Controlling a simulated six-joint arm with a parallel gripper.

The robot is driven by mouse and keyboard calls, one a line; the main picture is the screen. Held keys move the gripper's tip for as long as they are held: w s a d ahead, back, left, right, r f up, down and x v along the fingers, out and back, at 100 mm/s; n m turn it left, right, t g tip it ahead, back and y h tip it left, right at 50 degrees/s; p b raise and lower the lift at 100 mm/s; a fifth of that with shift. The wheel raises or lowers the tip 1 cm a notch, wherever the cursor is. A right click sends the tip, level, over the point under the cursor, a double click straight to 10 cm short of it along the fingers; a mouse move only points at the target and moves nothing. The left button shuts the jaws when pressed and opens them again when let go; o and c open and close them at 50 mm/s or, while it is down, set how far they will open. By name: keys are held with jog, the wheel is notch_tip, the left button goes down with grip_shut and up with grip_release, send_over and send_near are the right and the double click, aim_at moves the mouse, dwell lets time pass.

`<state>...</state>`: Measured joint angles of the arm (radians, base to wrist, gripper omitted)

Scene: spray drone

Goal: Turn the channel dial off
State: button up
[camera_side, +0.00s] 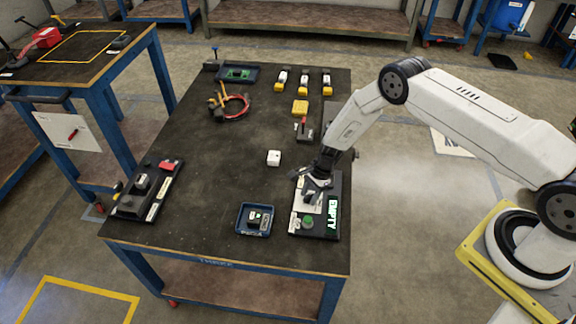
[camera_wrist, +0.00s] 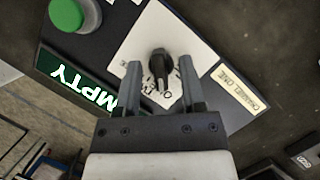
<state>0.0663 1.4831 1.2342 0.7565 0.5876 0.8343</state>
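The channel dial (camera_wrist: 161,64) is a black knob with a pointer on a white plate (camera_wrist: 188,50) in the wrist view. Its pointer faces toward my gripper, near printed letters that the fingers partly cover. My gripper (camera_wrist: 159,70) is open, with one finger on each side of the dial and a visible gap to it. In the side view my gripper (camera_side: 313,183) is low over the control panel (camera_side: 297,232) at the table's right edge. There the dial is hard to make out behind the fingers.
On the panel are a green button (camera_wrist: 75,14), a lit "EMPTY" display (camera_wrist: 75,82) and a "CHANNEL ONE" label (camera_wrist: 240,90). The table's middle is mostly clear.

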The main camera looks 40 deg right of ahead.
grip_shut()
jog(key=shift+n, duration=0.3)
jog(key=n+g, duration=0.1)
jog(key=n, duration=0.3)
jog(key=shift+g, duration=0.4)
jog(key=n+g+h, duration=0.1)
jog(key=n, duration=0.3)
jog(key=shift+w, duration=0.1)
jog(key=shift+n+g, duration=0.3)
jog(key=shift+o, duration=0.7)
grip_release()
